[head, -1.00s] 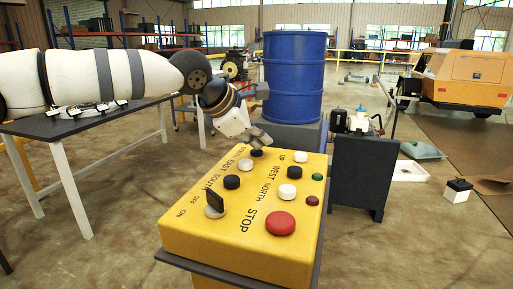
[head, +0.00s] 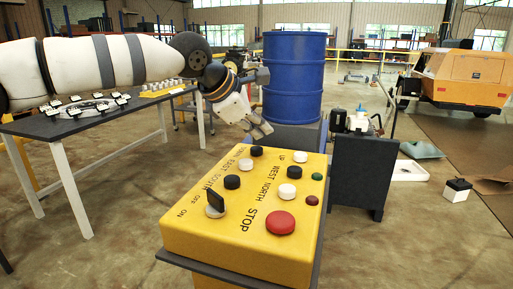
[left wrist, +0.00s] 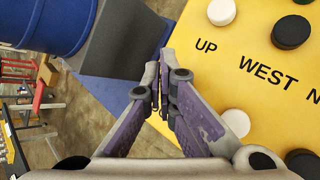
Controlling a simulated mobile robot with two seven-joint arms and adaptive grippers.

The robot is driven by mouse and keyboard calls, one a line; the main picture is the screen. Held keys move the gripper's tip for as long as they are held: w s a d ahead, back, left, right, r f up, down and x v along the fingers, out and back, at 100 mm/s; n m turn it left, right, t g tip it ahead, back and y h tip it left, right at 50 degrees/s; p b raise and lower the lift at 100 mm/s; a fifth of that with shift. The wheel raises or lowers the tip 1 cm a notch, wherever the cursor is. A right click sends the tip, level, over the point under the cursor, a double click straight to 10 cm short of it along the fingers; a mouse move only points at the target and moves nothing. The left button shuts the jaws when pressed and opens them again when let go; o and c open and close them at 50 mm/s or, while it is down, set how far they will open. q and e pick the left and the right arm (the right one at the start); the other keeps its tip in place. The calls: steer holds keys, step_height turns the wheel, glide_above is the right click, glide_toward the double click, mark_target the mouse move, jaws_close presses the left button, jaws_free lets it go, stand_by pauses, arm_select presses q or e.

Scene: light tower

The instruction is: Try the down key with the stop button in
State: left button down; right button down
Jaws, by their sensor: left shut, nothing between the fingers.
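The yellow control box (head: 185,236) stands in front of me. The black down key (head: 256,151) is at its far left corner, by the partly readable DOWN lettering. In the left wrist view that key is hidden, apparently behind my fingers. The large red stop button (head: 280,222) sits at the near right, by the word STOP; I cannot tell whether it is pressed in. My left gripper (head: 261,130) is shut and empty, pointing down above and just beyond the down key, apart from it. In the left wrist view its closed fingertips (left wrist: 163,78) are near the box's edge. My right gripper is out of view.
The white up key (head: 300,157) and several other keys share the panel. A black-handled switch (head: 215,204), a green lamp (head: 317,176) and a dark red lamp (head: 312,200) are there too. A blue barrel (head: 294,80) stands behind; a table (head: 75,128) is at left.

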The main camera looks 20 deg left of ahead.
mark_target(259, 149)
arm_select(q)
steer(key=shift+r, duration=2.25)
